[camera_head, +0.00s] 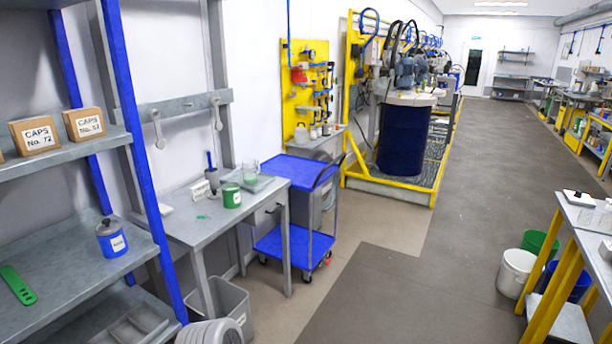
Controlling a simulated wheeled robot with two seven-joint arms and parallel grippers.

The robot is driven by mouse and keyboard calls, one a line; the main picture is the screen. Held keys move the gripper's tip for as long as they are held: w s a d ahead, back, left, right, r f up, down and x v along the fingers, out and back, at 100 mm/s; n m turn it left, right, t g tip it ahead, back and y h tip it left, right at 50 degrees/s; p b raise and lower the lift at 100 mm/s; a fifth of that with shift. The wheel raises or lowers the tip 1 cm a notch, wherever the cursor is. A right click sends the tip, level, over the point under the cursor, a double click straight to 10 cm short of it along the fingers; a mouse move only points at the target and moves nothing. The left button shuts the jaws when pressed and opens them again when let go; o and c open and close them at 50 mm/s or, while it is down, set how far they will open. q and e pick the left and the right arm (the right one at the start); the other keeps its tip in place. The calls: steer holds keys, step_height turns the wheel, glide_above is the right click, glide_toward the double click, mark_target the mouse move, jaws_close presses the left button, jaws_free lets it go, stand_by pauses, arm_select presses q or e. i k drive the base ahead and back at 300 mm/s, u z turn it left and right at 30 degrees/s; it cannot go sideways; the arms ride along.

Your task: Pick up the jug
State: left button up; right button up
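A small clear, pale vessel that looks like the jug (250,170) stands on the grey metal work table (190,232) at the left, toward its back right corner. It seems to be upright, on or just behind a flat grey tray or plate. It is small in the picture, and I cannot make out its handle or contents. A green can with a white label (231,196) stands in front of it, to the left.
A grey shelf rack with blue posts (135,150) stands at the near left. A grey bin (228,302) sits below the table. A blue trolley (300,170) stands beside the table's right end. The floor (400,290) is open in the middle. White bucket (516,272) at right.

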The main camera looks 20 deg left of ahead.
mark_target(250, 168)
steer(key=z, duration=0.2)
steer(key=i, duration=1.2)
steer(key=u, duration=0.7)
steer(key=i, duration=1.4)
steer(key=u, duration=1.25)
